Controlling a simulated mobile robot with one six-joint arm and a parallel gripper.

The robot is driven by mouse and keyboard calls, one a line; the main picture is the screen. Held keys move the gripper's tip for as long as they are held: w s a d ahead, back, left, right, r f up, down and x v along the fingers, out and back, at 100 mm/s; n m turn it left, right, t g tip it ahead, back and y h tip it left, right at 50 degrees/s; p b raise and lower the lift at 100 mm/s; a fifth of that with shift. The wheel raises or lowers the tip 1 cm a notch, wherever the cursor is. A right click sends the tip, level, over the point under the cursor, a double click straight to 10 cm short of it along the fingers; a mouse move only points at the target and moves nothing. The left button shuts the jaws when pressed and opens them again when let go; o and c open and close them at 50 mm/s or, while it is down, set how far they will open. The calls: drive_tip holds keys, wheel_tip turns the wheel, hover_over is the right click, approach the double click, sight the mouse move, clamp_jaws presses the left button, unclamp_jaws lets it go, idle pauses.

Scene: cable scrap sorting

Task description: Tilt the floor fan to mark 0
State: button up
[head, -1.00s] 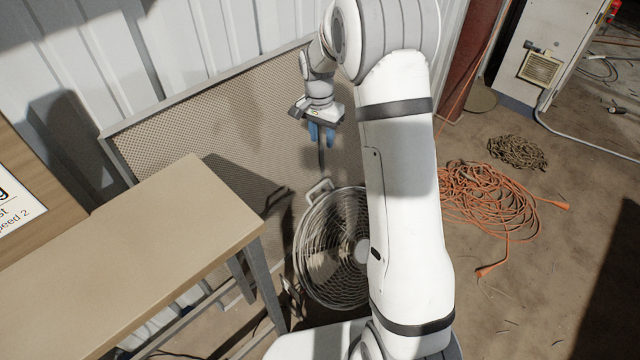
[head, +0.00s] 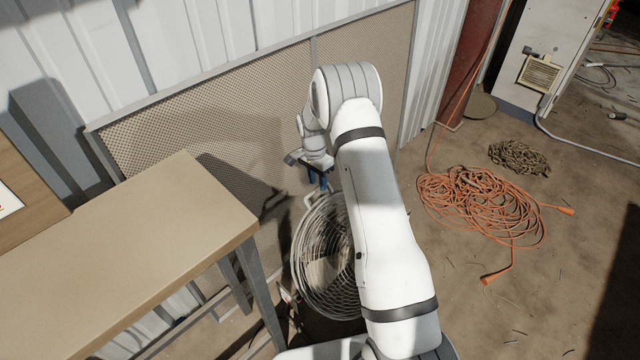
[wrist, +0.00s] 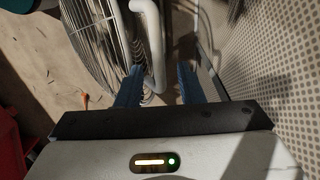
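The floor fan (head: 322,262) stands on the floor right of the bench, its round wire guard partly hidden behind my arm. In the wrist view the guard (wrist: 100,40) fills the upper left. The fan's pale tube handle (wrist: 152,50) runs down toward the space between my blue fingertips, closer to the left finger. My gripper (head: 318,180) is at the top of the fan by the handle. In the wrist view my gripper (wrist: 159,84) is open, with a gap between the fingers. I cannot tell whether a finger touches the handle. No tilt mark is readable.
A tan bench (head: 130,255) stands to the left. A perforated panel (head: 215,130) leans against the wall close behind the fan. An orange cable coil (head: 480,205) and a dark coil (head: 518,157) lie on the floor at right. Open floor lies between fan and coils.

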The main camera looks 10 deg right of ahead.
drive_tip(key=shift+f, duration=0.55)
clamp_jaws()
